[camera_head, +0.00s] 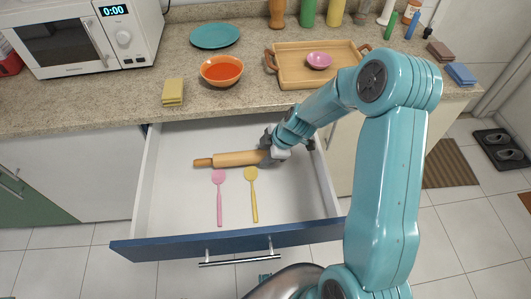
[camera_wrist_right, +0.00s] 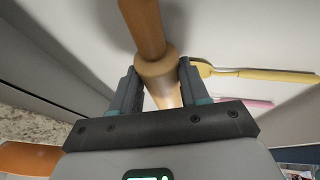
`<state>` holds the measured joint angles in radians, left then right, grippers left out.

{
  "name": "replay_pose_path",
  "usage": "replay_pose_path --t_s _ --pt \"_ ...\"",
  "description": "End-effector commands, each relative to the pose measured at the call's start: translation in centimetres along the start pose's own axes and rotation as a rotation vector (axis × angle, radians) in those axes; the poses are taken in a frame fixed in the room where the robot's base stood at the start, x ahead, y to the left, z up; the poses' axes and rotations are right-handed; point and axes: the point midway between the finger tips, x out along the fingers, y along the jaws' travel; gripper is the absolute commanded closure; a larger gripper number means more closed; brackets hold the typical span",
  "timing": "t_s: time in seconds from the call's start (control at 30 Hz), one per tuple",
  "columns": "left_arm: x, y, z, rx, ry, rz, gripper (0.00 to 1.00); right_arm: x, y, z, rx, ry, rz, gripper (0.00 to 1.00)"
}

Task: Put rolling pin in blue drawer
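The wooden rolling pin (camera_head: 236,159) lies across the back part of the open blue-fronted drawer (camera_head: 225,245), inside its white walls. Its left handle is free; its right end is hidden by my right gripper (camera_head: 275,150). In the right wrist view, the fingers (camera_wrist_right: 160,92) are on both sides of the rolling pin (camera_wrist_right: 155,66), close against it, and look shut on it. I cannot tell whether the pin touches the drawer floor. My left gripper is not in view.
A pink utensil (camera_head: 219,195) and a yellow utensil (camera_head: 253,193) lie in the drawer in front of the pin. On the counter behind are a yellow sponge (camera_head: 173,91), an orange bowl (camera_head: 221,71) and a wooden tray (camera_head: 300,72). The drawer's left and right sides have free room.

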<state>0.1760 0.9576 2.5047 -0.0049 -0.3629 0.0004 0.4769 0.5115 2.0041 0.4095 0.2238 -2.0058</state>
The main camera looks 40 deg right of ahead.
Motion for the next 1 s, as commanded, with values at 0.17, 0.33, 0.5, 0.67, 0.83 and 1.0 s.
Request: replay_pose_path --t_s 0.17,0.33,0.5,0.67,0.83,1.0 --pt "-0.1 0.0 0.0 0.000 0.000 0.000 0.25 -0.1 0.0 0.0 0.000 0.000 0.000 0.30" --pt "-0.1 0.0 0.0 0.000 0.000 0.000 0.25 -0.1 0.0 0.0 0.000 0.000 0.000 0.30" --pt "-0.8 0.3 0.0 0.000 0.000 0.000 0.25 -0.6 0.2 -0.3 0.000 0.000 0.000 0.30" --pt "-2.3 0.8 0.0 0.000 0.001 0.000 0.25 -2.4 0.6 -0.6 -0.001 0.000 0.005 0.30" --pt "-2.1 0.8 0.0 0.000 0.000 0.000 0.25 -6.8 0.5 -0.5 -0.001 0.000 0.007 0.30" --pt "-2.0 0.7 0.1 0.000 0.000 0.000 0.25 -10.4 0.4 -0.4 0.000 -0.001 0.005 0.30"
